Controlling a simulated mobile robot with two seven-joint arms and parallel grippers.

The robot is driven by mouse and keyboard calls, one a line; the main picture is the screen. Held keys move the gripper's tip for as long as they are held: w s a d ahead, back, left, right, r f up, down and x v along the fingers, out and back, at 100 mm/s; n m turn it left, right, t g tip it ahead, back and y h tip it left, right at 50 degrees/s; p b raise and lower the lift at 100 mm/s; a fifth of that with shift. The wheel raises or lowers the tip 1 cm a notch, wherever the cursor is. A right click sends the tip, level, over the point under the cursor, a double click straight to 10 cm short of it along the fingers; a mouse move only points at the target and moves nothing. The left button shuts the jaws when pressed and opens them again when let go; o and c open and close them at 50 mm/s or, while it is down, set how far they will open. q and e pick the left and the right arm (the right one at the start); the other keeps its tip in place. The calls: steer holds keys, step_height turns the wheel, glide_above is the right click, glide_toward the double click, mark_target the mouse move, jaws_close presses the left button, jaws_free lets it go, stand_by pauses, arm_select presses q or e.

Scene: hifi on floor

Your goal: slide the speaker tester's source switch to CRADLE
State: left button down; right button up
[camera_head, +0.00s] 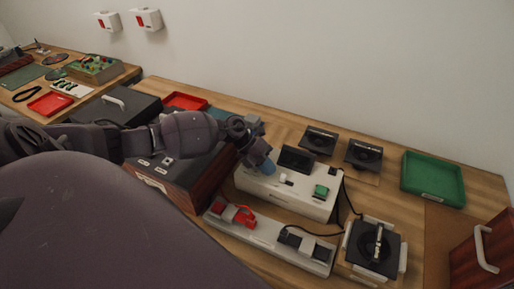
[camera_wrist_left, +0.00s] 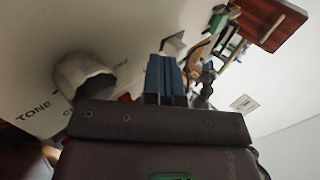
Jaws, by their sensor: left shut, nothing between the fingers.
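The speaker tester (camera_head: 275,197) is a white box with a green button (camera_head: 321,190), a dark panel on its back and a small white switch cap (camera_head: 284,179) on top. In the left wrist view, a pale cap (camera_wrist_left: 85,76) stands beside the printed word TONE and a partly hidden label starting with C. I cannot tell the switch position. My left gripper (camera_head: 264,168) is shut and empty, its blue fingertips over the tester's left end. In the wrist view, the fingers (camera_wrist_left: 168,78) are together, right of the cap and apparently apart from it. My right gripper is not in view.
A white strip (camera_head: 262,235) with a red clamp lies in front of the tester. A cradle (camera_head: 376,249) holding a black speaker stands to its right, cabled. Two speakers (camera_head: 319,140) (camera_head: 364,154) lie behind. A green tray (camera_head: 433,192) and a wooden crate (camera_head: 470,262) stand right.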

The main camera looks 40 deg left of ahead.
mark_target(285, 176)
arm_select(q)
steer(key=shift+w+d, duration=0.2)
steer(key=shift+d, duration=0.65)
steer(key=d, duration=0.1)
steer(key=d+p, duration=0.1)
steer(key=shift+w+d+r, duration=0.15)
steer(key=shift+w+d, duration=0.15)
steer(key=shift+d, duration=0.15)
